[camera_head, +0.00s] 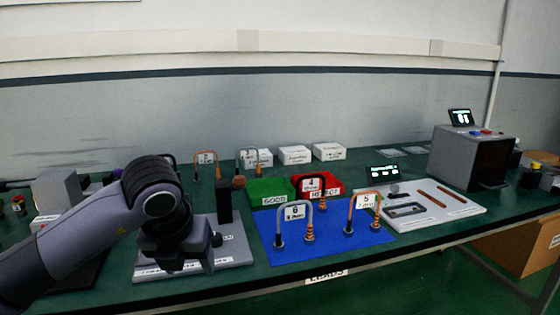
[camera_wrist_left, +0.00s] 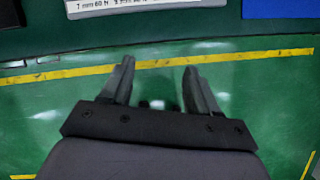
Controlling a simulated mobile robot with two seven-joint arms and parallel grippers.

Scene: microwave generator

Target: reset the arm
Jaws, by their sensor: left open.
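My left arm comes in from the left in the head view, and its wrist is above the grey fixture plate (camera_head: 240,250) at the table's front left. The fingers are hidden behind the wrist there. In the left wrist view my left gripper (camera_wrist_left: 158,80) is open, with two dark fingers apart and nothing between them. It points down over the green floor (camera_wrist_left: 250,90) with its yellow line, just off the table's front edge. My right gripper is in neither view.
A blue mat (camera_head: 335,243) holds cable loops on small posts. Behind it are a green tray (camera_head: 270,187) and a red tray (camera_head: 330,181). A white tool board (camera_head: 465,208) and a grey microwave-like box (camera_head: 452,155) stand to the right. White boxes (camera_head: 328,151) line the back.

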